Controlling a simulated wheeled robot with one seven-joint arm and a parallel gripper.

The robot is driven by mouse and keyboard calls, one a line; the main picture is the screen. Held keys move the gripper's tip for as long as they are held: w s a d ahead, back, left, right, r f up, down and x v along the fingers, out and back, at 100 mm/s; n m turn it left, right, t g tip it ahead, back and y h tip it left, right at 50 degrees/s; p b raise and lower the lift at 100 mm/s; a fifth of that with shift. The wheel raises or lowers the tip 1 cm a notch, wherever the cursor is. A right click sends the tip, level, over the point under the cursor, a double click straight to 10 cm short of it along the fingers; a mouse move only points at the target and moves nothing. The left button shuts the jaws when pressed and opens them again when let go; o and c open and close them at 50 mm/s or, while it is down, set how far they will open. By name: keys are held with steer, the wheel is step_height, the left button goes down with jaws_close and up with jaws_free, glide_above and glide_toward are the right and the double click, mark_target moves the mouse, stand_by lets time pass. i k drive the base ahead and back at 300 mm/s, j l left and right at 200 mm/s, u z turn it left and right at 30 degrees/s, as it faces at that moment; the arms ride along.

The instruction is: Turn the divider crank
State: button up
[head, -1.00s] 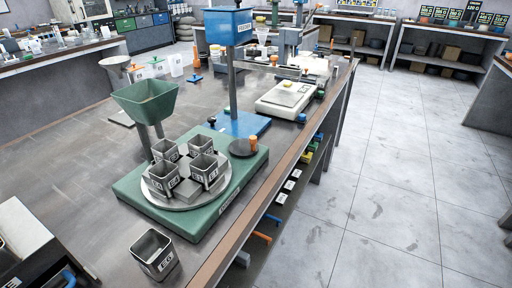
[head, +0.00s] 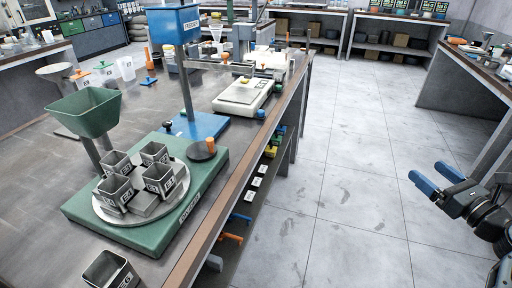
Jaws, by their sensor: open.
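The divider (head: 206,194) is a green base on the grey bench. It has a green hopper (head: 89,110) on posts and a round turntable (head: 178,196) carrying several square metal cups (head: 158,178). The crank is a dark disc (head: 199,154) with an upright orange knob (head: 210,145), at the base's far right corner. My gripper (head: 437,180), with blue fingers, is at the right side of the head view. It is open and empty over the floor, well apart from the crank.
A loose metal cup (head: 110,270) stands on the bench near the front edge. A blue stand (head: 175,20) and a white balance (head: 243,96) are behind the divider. Coloured handles (head: 231,238) stick out below the bench edge. The floor aisle (head: 345,180) on the right is clear.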

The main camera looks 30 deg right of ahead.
mark_target(200, 151)
steer(key=i+j+z, duration=0.1)
steer(key=j+z, duration=0.15)
steer(key=j, duration=0.4)
steer(key=j+z, duration=0.25)
steer(key=j, duration=0.4)
steer(key=i, duration=0.05)
